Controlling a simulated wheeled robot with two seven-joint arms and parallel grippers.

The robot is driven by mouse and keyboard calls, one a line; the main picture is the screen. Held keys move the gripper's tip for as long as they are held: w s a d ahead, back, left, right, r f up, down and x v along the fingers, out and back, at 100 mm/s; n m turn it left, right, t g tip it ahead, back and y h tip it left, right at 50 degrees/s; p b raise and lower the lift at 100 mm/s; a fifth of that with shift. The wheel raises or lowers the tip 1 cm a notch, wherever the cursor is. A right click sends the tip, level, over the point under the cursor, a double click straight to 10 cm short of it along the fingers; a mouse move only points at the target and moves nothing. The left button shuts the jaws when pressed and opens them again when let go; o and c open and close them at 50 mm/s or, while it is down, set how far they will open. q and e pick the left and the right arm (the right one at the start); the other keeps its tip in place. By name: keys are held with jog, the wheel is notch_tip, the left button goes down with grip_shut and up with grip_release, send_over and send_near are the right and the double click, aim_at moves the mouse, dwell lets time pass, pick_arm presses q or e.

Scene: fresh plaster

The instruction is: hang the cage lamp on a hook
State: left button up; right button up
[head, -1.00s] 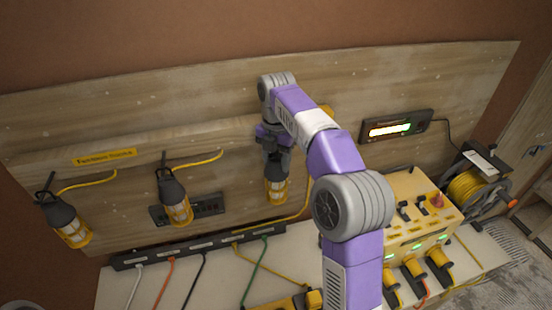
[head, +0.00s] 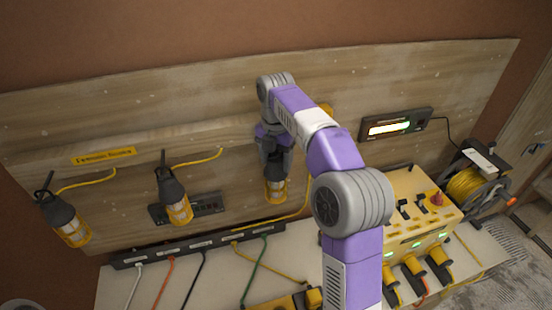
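A cage lamp (head: 275,188) with a yellow cage hangs upright below my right gripper (head: 274,150), in front of the wooden board. The gripper appears shut around the lamp's dark top; my wrist partly hides the grip. Any hook behind my wrist is hidden. Two more cage lamps hang on hooks to the left: one at the far left (head: 70,228) and one nearer the middle (head: 177,203). Their hooks show at the far left (head: 47,181) and nearer the middle (head: 163,158). My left gripper is not in view.
A black cable strip (head: 200,245) runs along the bench back. A yellow power box (head: 420,212) with plugs and a cable reel (head: 470,185) stand at right. A lit display (head: 395,127) is on the board.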

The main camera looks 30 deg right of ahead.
jog(key=shift+o, duration=1.1)
jog(key=shift+r, duration=3.8)
